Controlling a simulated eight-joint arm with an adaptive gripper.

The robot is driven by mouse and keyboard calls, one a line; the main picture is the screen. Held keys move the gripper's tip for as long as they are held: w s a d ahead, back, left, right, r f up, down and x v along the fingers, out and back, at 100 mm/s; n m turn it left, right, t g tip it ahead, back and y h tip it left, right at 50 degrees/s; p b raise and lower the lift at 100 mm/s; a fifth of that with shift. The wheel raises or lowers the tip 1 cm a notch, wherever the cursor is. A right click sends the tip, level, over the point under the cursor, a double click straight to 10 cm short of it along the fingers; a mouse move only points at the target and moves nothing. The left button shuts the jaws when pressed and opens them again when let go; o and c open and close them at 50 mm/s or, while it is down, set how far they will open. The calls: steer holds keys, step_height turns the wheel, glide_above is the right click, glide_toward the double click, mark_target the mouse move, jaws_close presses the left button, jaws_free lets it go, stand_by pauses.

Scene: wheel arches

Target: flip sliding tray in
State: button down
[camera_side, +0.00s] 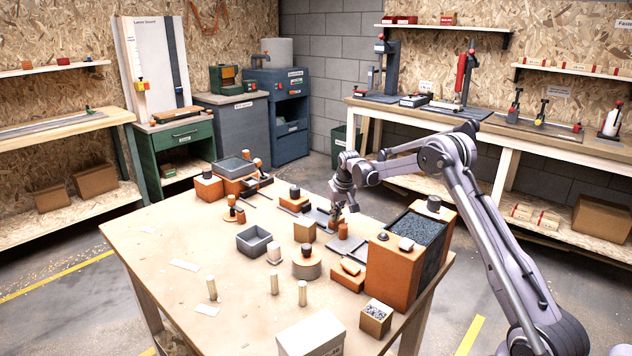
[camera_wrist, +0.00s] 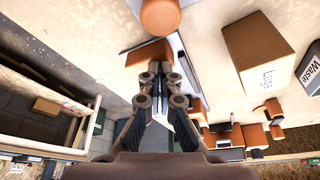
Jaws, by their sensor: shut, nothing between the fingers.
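My gripper (camera_side: 338,212) is low over the back right part of the wooden table in the side view. In the wrist view my gripper (camera_wrist: 160,68) has its fingertips together with nothing between them. They are close to an orange block (camera_wrist: 143,53); I cannot tell whether they touch it. A pale grey flat strip (camera_wrist: 190,75) lies beside and partly under the fingers and may be the sliding tray. Flat grey plates (camera_side: 345,246) also show near the gripper in the side view. Which piece is the tray is unclear, and the fingers hide part of it.
A tall orange bin with dark granules (camera_side: 390,275) stands right of my gripper. The table's front left (camera_side: 165,265) is mostly free.

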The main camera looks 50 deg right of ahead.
mark_target(351, 239)
steer(key=shift+s+a, duration=0.4)
steer(key=shift+s, duration=0.4)
steer(key=shift+s+a, duration=0.4)
steer(key=shift+s, duration=0.4)
steer(key=shift+s, duration=2.25)
steer(key=w, duration=0.1)
steer(key=w+d, duration=0.2)
steer(key=shift+w, duration=0.4)
steer(key=v, duration=1)
steer(key=shift+s+a+r, duration=0.15)
